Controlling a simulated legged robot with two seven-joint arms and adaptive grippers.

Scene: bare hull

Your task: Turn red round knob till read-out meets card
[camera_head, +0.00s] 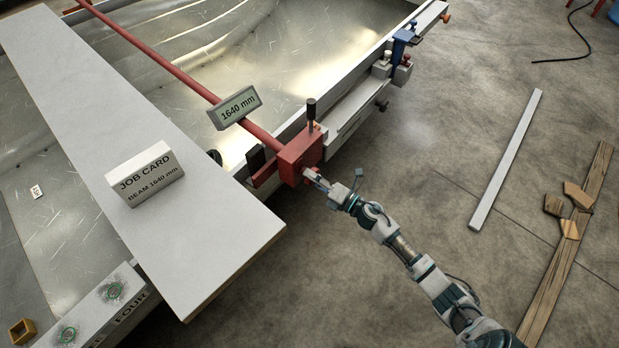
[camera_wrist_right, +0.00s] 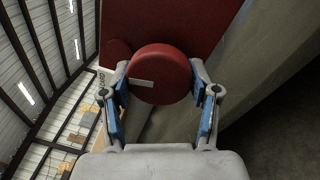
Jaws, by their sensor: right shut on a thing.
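The red round knob (camera_wrist_right: 162,75) sits between the two blue-padded fingers of my right gripper (camera_wrist_right: 160,88) in the wrist view. The fingers are shut on its sides, and a pale mark shows on its face. In the head view my right gripper (camera_head: 314,178) is at the near side of the red block (camera_head: 300,152) and hides most of the knob. The read-out (camera_head: 235,107) above the red bar shows 1640 mm. The job card (camera_head: 146,175) on the white plank says BEAM 1640 mm. My left gripper is not in view.
A white plank (camera_head: 120,130) lies across the metal hull. A black-topped post (camera_head: 311,112) stands on the red block. A blue clamp (camera_head: 400,45) is farther along the rail. A pale strip (camera_head: 506,160) and wooden pieces (camera_head: 575,225) lie on the open floor at right.

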